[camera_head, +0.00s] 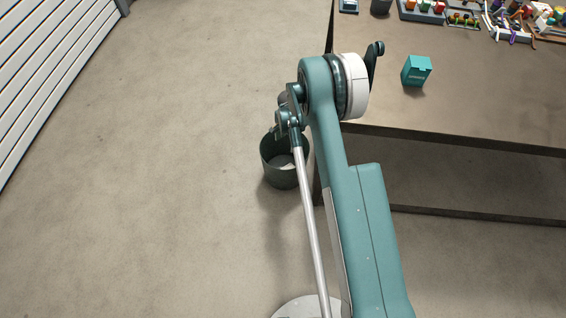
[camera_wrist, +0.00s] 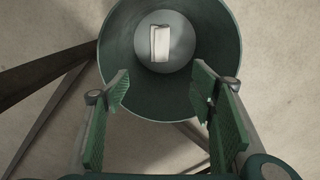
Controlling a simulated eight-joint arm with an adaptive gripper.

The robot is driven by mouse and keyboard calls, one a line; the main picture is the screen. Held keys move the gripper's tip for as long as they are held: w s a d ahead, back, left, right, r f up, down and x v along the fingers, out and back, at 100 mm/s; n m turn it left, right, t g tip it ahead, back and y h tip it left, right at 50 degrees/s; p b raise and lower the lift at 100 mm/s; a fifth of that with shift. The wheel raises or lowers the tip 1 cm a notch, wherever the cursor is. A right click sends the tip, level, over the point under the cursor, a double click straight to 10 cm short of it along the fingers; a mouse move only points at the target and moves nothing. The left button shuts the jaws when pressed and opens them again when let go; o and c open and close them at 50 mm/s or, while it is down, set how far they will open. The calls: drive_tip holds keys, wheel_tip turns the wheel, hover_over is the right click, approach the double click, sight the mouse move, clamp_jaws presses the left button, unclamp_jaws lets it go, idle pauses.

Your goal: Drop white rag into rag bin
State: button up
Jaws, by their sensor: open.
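The white rag (camera_wrist: 160,43) lies inside the rag bin, at its bottom, in the wrist view. The dark green round rag bin (camera_wrist: 118,42) is seen from above with its mouth open. In the head view my arm hides part of the bin and most of the gripper.
A brown table (camera_head: 470,110) stands at the right, its edge close to the bin. A teal box (camera_head: 416,71) sits on it, with several small coloured parts and trays (camera_head: 425,10) at the back. The floor to the left is clear up to a white slatted wall (camera_head: 45,60).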

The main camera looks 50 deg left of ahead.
drive_tip(key=shift+r, duration=0.15)
wheel_tip(320, 180, up, 12)
idle(1.0)
idle(0.8)
